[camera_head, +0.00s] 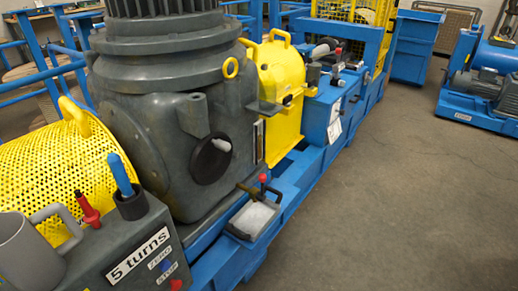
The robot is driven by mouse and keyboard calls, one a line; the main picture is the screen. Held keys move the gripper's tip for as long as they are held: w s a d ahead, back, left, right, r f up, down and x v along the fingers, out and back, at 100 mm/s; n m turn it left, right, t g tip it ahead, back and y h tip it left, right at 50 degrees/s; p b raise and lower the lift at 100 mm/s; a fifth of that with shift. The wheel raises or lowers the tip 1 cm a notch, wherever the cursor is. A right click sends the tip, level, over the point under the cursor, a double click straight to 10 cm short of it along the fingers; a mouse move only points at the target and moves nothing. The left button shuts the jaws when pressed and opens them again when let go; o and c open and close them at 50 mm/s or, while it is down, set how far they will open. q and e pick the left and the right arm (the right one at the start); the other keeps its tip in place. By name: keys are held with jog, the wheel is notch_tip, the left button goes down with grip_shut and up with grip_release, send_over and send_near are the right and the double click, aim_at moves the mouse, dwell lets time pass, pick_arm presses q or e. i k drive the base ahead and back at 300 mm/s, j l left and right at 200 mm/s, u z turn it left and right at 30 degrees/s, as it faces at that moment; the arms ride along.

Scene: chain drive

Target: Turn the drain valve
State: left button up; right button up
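A small valve (250,190) with a lever sticks out low on the front of the large dark grey gearbox (135,130). A red knob (263,178) on a dark stem stands at its right end. The valve sits just above a shallow drip tray (246,237) with a pale bottom. I cannot tell from here whether the valve is open or closed. A round black part (207,165) with a pale grip is on the gearbox face, above and left of the valve. Neither of my grippers is in view.
A grey box (125,262) labelled "5 turns" carries a grey mug (28,255), a red tool (88,210) and a black cup (132,205) holding a blue item. A yellow mesh guard (50,165) is left, a yellow cover (280,80) behind. Floor (400,190) is clear right.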

aim_at(260, 196)
jog(key=i+l, duration=0.2)
jog(key=l, duration=0.15)
jog(key=i+l+u, duration=0.15)
jog(key=i+l, duration=0.25)
jog(key=l, duration=0.25)
jog(key=i+l+u, duration=0.15)
jog(key=l, duration=0.2)
jog(key=i+l, duration=0.2)
jog(key=l, duration=0.15)
jog(key=i+l+u, duration=0.15)
jog(key=l, duration=0.25)
jog(key=i+l, duration=0.15)
jog(key=l, duration=0.25)
jog(key=i+l+u, duration=0.15)
jog(key=l, duration=0.2)
